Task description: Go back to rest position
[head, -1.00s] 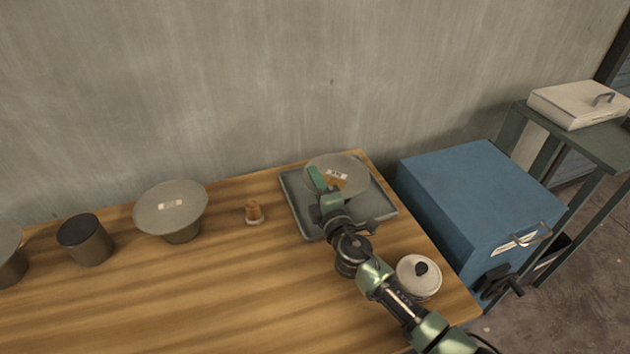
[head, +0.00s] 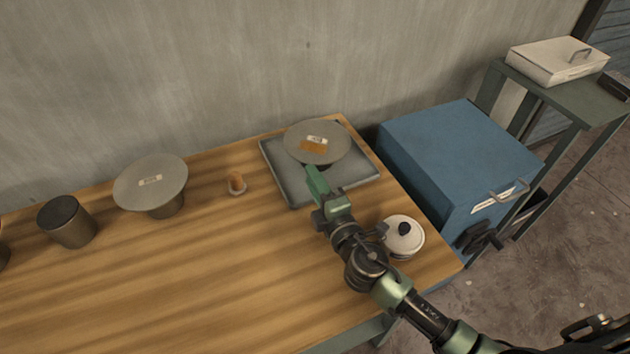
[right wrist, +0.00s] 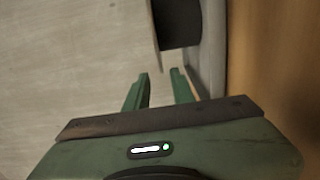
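My right gripper (head: 316,180) is over the wooden table (head: 230,265), at the front edge of the grey square tray (head: 292,190). A grey disc-topped stand (head: 302,148) with a label and an orange-brown patch on top is on the tray, just beyond the fingertips. In the right wrist view, the two green fingers (right wrist: 159,90) are apart with nothing between them. The stand's dark base (right wrist: 178,22) and the tray's edge (right wrist: 213,50) show ahead of them. My left gripper is not in view.
A white lidded pot (head: 405,243) stands close to the right of my right arm. A blue cabinet (head: 450,150) is beyond the table's right edge. A small orange object (head: 236,181), another disc-topped stand (head: 150,190) and a dark cylinder (head: 70,225) are to the left. The front of the table is clear.

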